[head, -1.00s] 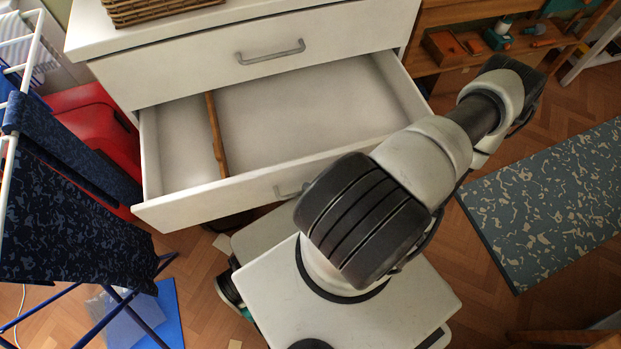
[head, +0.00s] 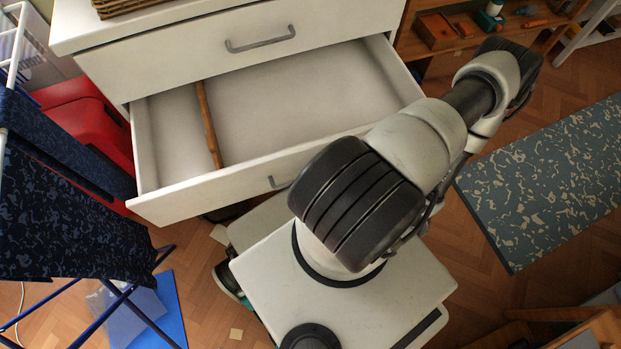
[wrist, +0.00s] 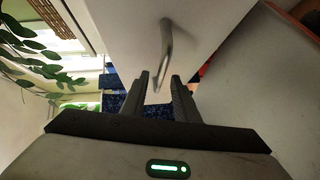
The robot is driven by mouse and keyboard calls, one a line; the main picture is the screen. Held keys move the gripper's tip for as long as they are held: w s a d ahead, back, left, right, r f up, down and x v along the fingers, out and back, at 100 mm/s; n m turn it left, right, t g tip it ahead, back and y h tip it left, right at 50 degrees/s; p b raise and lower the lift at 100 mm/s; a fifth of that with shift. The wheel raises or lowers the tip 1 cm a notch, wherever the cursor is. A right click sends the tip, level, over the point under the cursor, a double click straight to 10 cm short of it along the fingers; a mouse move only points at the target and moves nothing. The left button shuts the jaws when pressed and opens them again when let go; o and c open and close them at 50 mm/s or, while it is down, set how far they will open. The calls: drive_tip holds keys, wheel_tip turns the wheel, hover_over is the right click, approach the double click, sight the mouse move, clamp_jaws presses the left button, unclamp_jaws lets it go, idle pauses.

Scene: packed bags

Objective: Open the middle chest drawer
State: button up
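The white chest (head: 80,28) has its middle drawer (head: 290,100) pulled well out, below the shut top drawer. A brown wooden divider (head: 208,125) stands inside the otherwise empty drawer. Its metal handle (head: 272,183) shows only at its left end in the head view; my arm covers the rest. In the wrist view, a metal handle (wrist: 166,48) on a white front lies just beyond my gripper (wrist: 160,88). The two dark fingers are apart, with the handle's lower end seen between their tips. I cannot tell whether they touch it. In the head view my gripper is hidden behind my arm.
The top drawer's handle (head: 260,40) is clear above. A drying rack with dark blue cloth (head: 70,215) stands close on the left, with a red case (head: 88,120) behind it. A patterned rug (head: 550,180) lies right. A wooden shelf (head: 440,50) stands at the back right.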

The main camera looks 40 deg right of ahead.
drive_tip(key=v, duration=1.6)
